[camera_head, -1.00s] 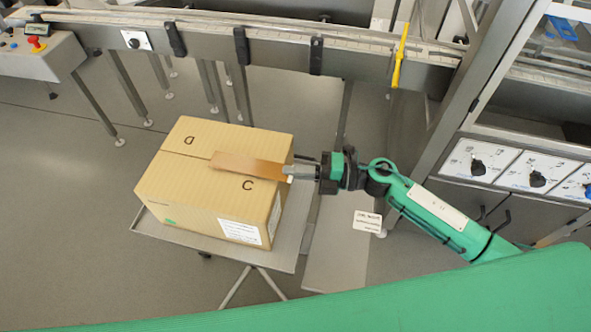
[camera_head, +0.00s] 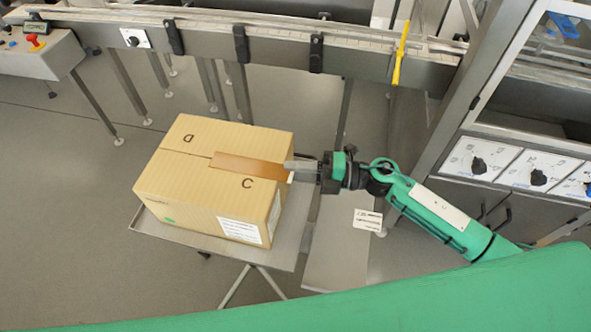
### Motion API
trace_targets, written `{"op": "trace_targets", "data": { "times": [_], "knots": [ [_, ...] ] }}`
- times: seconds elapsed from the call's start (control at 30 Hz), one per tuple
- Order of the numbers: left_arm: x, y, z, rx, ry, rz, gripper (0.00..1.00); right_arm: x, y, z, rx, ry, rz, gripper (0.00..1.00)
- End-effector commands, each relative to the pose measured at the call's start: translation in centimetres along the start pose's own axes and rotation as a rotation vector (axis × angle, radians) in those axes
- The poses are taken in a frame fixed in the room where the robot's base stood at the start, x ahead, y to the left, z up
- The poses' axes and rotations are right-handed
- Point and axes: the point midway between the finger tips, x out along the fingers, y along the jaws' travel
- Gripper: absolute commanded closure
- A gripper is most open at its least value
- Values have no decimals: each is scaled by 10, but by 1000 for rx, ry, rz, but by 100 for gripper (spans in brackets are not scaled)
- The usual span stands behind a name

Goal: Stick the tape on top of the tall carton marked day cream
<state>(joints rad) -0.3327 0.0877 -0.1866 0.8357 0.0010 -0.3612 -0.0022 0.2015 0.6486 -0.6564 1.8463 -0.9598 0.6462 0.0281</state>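The tall cardboard carton (camera_head: 190,195) stands on a grey stand, with the letters D and C on its top face. A white label (camera_head: 239,230) is on its front side. A brown strip of tape (camera_head: 240,164) lies along the middle seam of the top, its right end near the carton's right edge. My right gripper (camera_head: 290,170) is at that right end of the tape. Its fingers look close together, but whether they still pinch the tape cannot be told. My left gripper is not in view.
The grey stand's plate (camera_head: 286,252) reaches a little past the carton on the right. A conveyor (camera_head: 275,45) runs along the back, with a yellow bar (camera_head: 400,60) on it. A cabinet with dials (camera_head: 505,167) stands at the right.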

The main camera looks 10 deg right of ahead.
Motion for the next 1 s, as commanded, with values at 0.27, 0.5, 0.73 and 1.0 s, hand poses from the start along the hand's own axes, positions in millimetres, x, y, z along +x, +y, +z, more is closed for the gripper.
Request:
{"op": "trace_targets", "data": {
  "times": [0.27, 0.5, 0.73, 1.0],
  "knots": [
    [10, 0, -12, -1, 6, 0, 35, -50, -5, 0, 0, -2, -6, 74],
    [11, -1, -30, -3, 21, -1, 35, -104, -4, 0, 2, -1, -5, 74],
    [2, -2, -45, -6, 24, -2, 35, -130, -1, 0, 1, 0, -1, 74],
    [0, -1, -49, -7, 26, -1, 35, -134, 0, 0, -1, 0, -1, 74]
  ]
}}
